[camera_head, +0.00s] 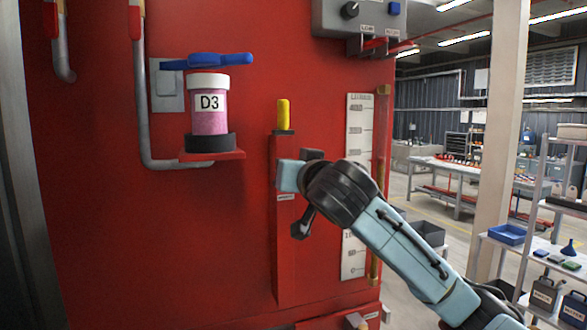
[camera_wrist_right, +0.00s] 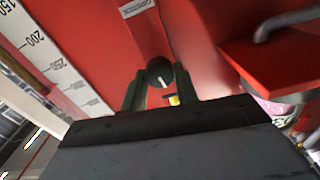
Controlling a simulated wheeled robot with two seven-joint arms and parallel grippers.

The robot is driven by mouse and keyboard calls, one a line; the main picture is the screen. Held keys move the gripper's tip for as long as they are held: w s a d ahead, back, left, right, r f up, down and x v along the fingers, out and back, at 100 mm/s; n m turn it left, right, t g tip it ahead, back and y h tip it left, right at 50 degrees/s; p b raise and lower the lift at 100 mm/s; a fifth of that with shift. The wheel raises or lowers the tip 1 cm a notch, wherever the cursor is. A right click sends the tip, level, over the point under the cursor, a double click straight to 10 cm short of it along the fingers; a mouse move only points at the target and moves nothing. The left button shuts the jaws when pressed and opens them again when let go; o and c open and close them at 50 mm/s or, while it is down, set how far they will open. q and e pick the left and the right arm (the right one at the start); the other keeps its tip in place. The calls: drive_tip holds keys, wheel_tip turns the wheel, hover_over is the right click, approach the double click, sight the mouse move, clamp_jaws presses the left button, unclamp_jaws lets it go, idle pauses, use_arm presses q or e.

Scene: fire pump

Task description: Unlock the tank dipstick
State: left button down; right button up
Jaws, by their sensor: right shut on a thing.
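The dipstick's yellow handle (camera_head: 283,112) stands upright on top of a narrow red housing (camera_head: 286,240) on the red tank (camera_head: 215,240). A small yellow part, apparently this handle, also shows in the right wrist view (camera_wrist_right: 173,100). My right gripper (camera_head: 288,174) is against the front of the housing, below the handle. In the right wrist view my right gripper (camera_wrist_right: 160,85) has its fingers on both sides of a black round knob (camera_wrist_right: 160,72) with a white mark, and is shut on it. The knob is hidden in the head view. My left gripper is not in view.
A level scale (camera_head: 357,120) and brass tube (camera_head: 381,180) are right of the housing, partly behind my arm. A pink container marked D3 (camera_head: 209,115) stands on a red shelf (camera_head: 212,155) to the left, with a blue lever (camera_head: 215,61) above. A grey control box (camera_head: 365,18) hangs above.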

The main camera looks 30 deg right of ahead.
drive_tip(key=n, duration=1.8)
drive_tip(key=shift+a+f, duration=0.15)
drive_tip(key=shift+n, duration=0.4)
drive_tip(key=o, duration=1)
drive_tip(key=b+v, duration=0.6)
drive_tip(key=v, duration=0.7)
drive_tip(key=shift+s+a, duration=0.1)
drive_tip(key=shift+s, duration=0.1)
